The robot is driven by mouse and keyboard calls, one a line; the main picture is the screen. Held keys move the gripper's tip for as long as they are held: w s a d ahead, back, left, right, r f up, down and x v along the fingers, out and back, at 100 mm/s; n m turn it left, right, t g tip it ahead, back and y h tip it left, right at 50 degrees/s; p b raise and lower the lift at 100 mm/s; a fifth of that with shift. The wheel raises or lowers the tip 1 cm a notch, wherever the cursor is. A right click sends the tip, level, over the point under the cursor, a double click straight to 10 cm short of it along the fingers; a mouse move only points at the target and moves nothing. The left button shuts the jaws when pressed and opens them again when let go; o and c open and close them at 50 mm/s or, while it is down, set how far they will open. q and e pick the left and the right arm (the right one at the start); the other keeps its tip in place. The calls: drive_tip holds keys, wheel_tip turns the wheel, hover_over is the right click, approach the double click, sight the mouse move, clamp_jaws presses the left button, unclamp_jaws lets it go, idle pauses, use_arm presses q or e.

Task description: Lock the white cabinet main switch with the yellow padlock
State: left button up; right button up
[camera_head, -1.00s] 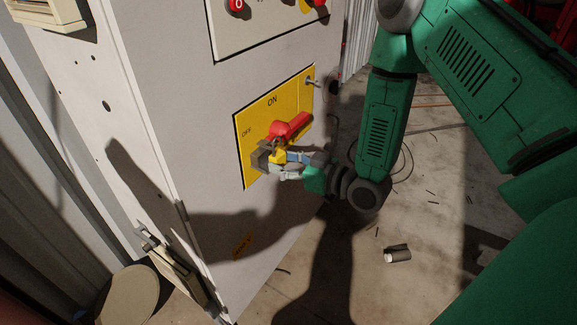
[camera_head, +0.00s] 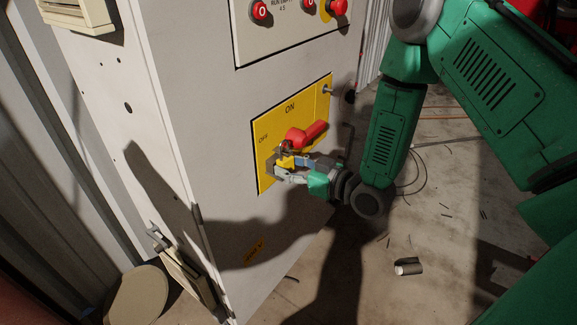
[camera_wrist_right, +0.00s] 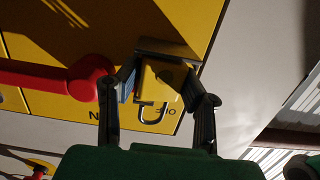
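The yellow padlock (camera_head: 285,161) is at the main switch plate (camera_head: 264,180) on the white cabinet (camera_head: 200,110). In the right wrist view the padlock (camera_wrist_right: 158,77) sits between the fingers, its steel shackle toward the picture bottom. My right gripper (camera_head: 281,166) is closed around the padlock body, close to the plate. The red switch handle (camera_head: 308,135) is just above the padlock in the head view and left of it in the wrist view (camera_wrist_right: 60,80). Whether the shackle passes through any hole cannot be told. My left gripper is not in view.
A grey metal piece (camera_wrist_right: 168,48) lies against the padlock in the wrist view. Red buttons (camera_head: 260,9) are on the panel above. A small cylinder (camera_head: 409,267) and scraps lie on the floor. A round beige lid (camera_head: 138,294) is at lower left.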

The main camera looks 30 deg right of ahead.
drive_tip(key=o, duration=0.5)
drive_tip(key=shift+a, duration=0.1)
drive_tip(key=shift+s, duration=0.1)
drive_tip(key=v, duration=1.1)
drive_tip(key=shift+s, duration=0.35)
